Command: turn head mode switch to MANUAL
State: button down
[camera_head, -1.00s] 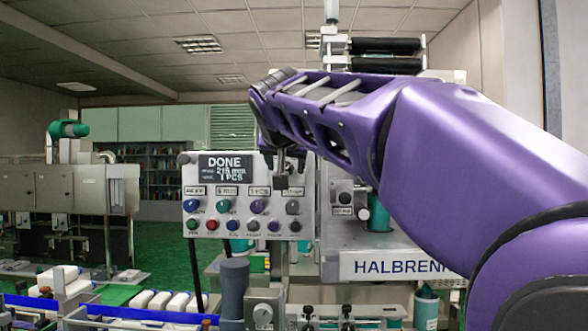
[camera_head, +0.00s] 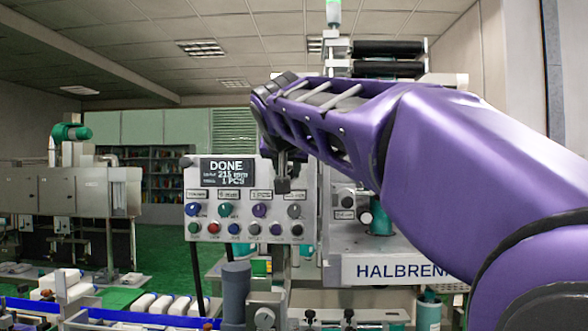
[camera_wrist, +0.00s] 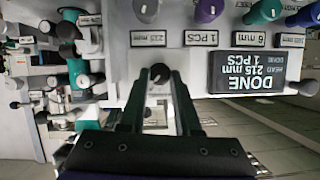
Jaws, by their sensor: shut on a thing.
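The control panel (camera_head: 215,223) is a pale box with a dark display (camera_head: 227,172) reading DONE, 215 mm, 1 PCS. My gripper (camera_head: 284,186) is at the panel's upper right, right of the display. In the wrist view the picture is upside down. There my gripper (camera_wrist: 161,74) has its two fingers closed around a small dark round knob (camera_wrist: 160,75) on the panel, seemingly the head mode switch. Its label and pointer setting cannot be read.
Below the display is a row of coloured knobs, including a grey knob (camera_head: 295,211) and a purple knob (camera_head: 260,210), with small buttons under them. The HALBRENN machine (camera_head: 352,270) stands just right of the panel. A conveyor with white packs (camera_head: 145,303) lies lower left.

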jog(key=n+h, duration=0.1)
jog(key=n, duration=0.1)
jog(key=n+h, duration=0.1)
jog(key=n, duration=0.1)
jog(key=n+h+p, duration=0.1)
jog(key=h, duration=0.1)
jog(key=shift+a+f+n, duration=0.1)
jog(key=shift+a+n, duration=0.25)
jog(key=shift+n, duration=0.05)
dwell(0.6)
jog(key=c, duration=0.6)
grip_release()
